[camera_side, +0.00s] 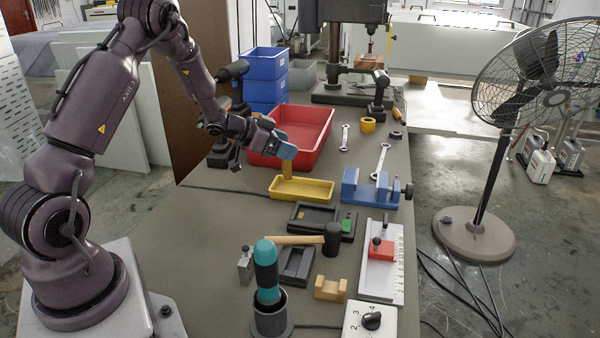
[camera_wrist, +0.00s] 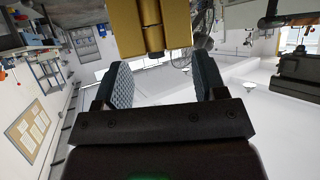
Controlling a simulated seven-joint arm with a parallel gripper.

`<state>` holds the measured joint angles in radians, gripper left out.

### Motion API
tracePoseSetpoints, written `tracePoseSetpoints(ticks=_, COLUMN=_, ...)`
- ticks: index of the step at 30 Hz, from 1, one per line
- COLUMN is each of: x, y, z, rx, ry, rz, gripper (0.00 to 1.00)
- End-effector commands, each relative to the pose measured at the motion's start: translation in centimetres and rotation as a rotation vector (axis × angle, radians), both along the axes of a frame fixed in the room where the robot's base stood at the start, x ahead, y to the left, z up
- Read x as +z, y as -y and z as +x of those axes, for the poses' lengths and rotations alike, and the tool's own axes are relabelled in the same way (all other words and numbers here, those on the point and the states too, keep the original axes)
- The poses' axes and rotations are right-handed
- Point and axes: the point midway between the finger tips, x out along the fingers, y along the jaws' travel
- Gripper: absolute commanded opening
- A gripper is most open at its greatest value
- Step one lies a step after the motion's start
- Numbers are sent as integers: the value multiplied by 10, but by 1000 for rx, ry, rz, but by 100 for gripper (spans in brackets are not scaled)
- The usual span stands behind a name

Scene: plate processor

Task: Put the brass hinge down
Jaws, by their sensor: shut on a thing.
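My gripper (camera_side: 283,150) is in the middle of the side view, shut on the brass hinge (camera_side: 287,168). The hinge hangs down below the fingertips, over the back part of the yellow tray (camera_side: 301,195). I cannot tell whether its lower end touches the tray. In the wrist view the hinge (camera_wrist: 150,28) shows as a gold plate with a knuckle down its middle, beyond the fingers of my gripper (camera_wrist: 162,78). The part of the hinge between the fingertips is hidden in the side view.
A red bin (camera_side: 310,128) stands just behind my gripper. A blue vise (camera_side: 370,187) is right of the yellow tray. A black fixture (camera_side: 312,214) and a mallet (camera_side: 331,240) lie in front. Bare bench top (camera_side: 225,205) shows to the tray's left.

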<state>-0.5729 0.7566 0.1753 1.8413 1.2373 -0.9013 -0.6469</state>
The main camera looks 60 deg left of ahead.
Motion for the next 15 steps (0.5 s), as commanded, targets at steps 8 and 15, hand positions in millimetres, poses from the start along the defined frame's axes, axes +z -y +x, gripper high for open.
tracePoseSetpoints(ticks=8, x=-45, y=-23, z=47, rx=-3, ry=0, rz=-1, gripper=0)
tracePoseSetpoints(ticks=15, x=-64, y=-31, z=63, rx=-2, ry=1, rz=0, gripper=0)
